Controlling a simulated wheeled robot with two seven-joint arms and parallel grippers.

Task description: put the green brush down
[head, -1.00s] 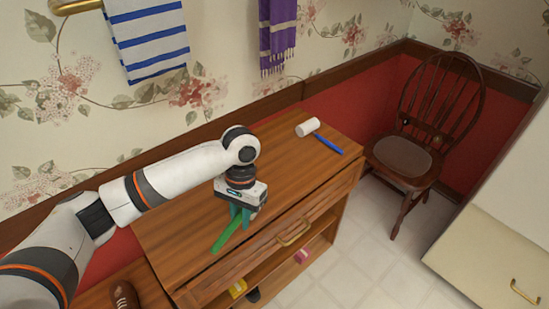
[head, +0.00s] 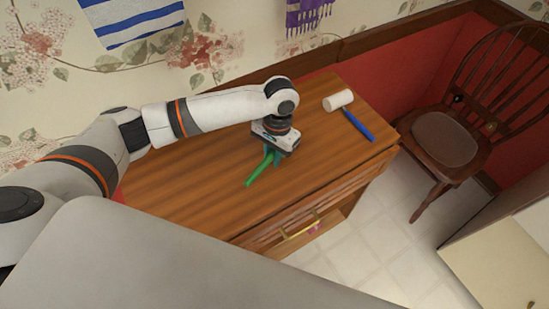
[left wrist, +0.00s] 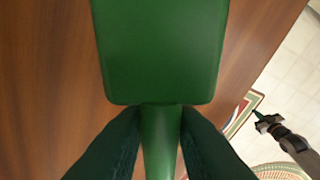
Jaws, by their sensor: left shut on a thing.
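The green brush (head: 257,171) is in my left gripper (head: 272,155), over the wooden cabinet top (head: 190,190). In the left wrist view the brush's wide green block (left wrist: 160,50) fills the upper middle. Its narrower handle (left wrist: 160,145) lies between the two dark fingers, which are shut on it. In the head view its end points toward the cabinet's front edge. I cannot tell whether it touches the top. A dark gripper (left wrist: 265,122) on a grey link, apparently my right one, shows small in the left wrist view; its jaws are unclear.
A white-headed mallet (head: 338,100) with a blue handle lies on the cabinet top to the right of my left gripper. The top's left part is clear. A dark wooden chair (head: 445,140) stands at the right. A striped towel (head: 130,18) hangs on the wall behind.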

